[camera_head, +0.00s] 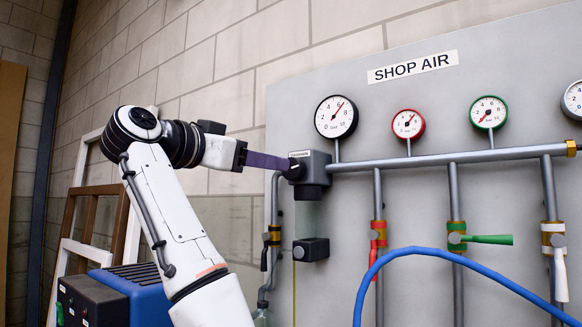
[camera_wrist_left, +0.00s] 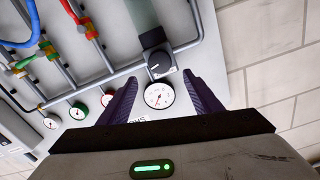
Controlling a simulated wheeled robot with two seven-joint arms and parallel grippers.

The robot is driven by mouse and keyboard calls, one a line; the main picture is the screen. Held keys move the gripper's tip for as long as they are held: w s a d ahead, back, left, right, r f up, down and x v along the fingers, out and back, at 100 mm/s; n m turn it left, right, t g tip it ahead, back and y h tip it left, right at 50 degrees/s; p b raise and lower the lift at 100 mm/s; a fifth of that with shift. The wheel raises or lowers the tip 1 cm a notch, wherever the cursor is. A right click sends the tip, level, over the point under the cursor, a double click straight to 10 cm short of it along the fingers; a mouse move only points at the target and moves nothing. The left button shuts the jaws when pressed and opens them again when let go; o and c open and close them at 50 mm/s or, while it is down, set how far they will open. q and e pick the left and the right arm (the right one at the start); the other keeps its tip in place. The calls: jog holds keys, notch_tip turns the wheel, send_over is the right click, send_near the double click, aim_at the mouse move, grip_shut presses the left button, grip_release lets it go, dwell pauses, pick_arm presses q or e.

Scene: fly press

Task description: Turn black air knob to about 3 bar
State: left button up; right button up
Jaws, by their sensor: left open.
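The black air knob (camera_head: 295,171) sits on the left side of a dark regulator body (camera_head: 315,172) at the left end of the grey pipe. In the left wrist view the knob (camera_wrist_left: 159,62) faces me with a pale mark on it. My left gripper (camera_head: 284,163) reaches in from the left, its fingertips close to the knob. In the left wrist view its two fingers (camera_wrist_left: 159,78) are spread, with the knob just beyond and between them; contact is not clear. The black-rimmed gauge (camera_head: 336,117) above has its red needle pointing up and right, near 6.
Red (camera_head: 408,124) and green (camera_head: 488,112) gauges stand along the pipe (camera_head: 450,159). Valve drops with red, green and white handles hang below. A blue hose (camera_head: 440,252) arches in front of the panel. A blue machine (camera_head: 135,290) stands at lower left.

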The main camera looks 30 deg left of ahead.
aim_at(291, 166)
pick_arm(q)
jog(key=w, duration=0.2)
jog(key=w+p, duration=0.1)
jog(key=w, duration=0.2)
jog(key=w+d, duration=0.1)
jog(key=w, duration=0.1)
jog(key=shift+w, duration=0.15)
jog(key=shift+w+d, duration=0.1)
jog(key=shift+w, duration=0.55)
jog(key=c, duration=1)
jog(key=shift+c, duration=0.2)
jog(key=shift+n+p, duration=0.3)
